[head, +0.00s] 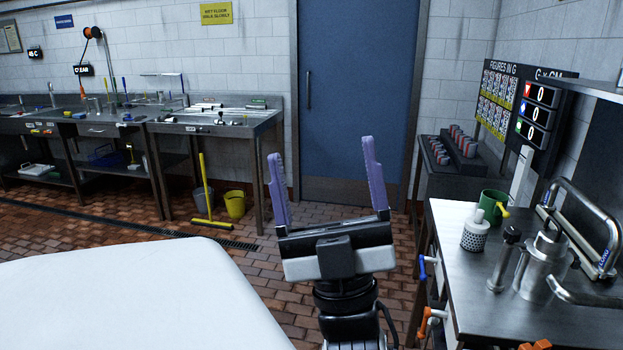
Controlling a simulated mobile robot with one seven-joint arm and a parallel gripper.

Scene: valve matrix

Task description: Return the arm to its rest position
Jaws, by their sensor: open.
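My gripper (324,183) is in the middle of the head view, with its two purple fingers pointing up and spread wide apart. Nothing is between the fingers. My wrist and arm come up from the bottom edge below it. The gripper stands in front of the blue door and the brick floor, clear of the metal bench at the right. The rest of my arm is out of view.
A metal bench (445,235) at the right holds a green mug (493,206), a white-capped container (475,232) and steel fittings (543,265). A yellow bucket (235,204) and yellow squeegee (207,195) stand left of the door (352,90). The brick floor (290,270) between is open.

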